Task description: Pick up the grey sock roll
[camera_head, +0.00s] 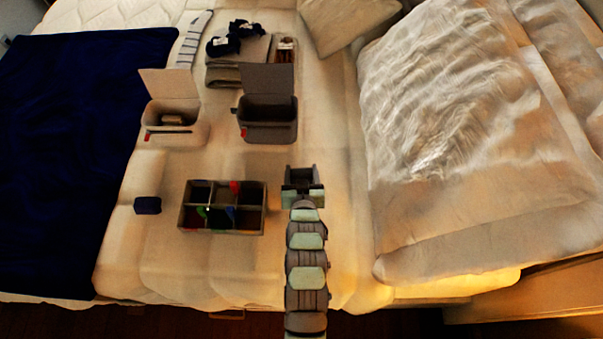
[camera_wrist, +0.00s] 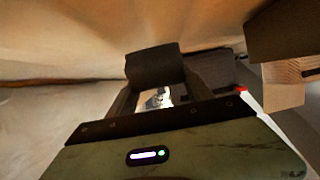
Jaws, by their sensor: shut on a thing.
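The grey sock roll (camera_wrist: 153,64) shows in the wrist view as a dark grey, rounded roll across the fingertips. My gripper (camera_wrist: 160,92) is shut on it, with a finger on either side and a small gap visible below the roll. In the head view my gripper (camera_head: 303,174) is over the bed, to the right of the divided box. The roll is hard to tell apart from the dark fingers there. How far it is above the bed is unclear.
The divided box (camera_head: 265,208) holds coloured items; a navy roll (camera_head: 147,205) lies left of it. A pale lidded bin (camera_head: 190,135) and a grey lidded bin (camera_head: 270,131) stand behind, with folded cloths (camera_head: 226,76) beyond. A rumpled duvet (camera_head: 460,110) lies right.

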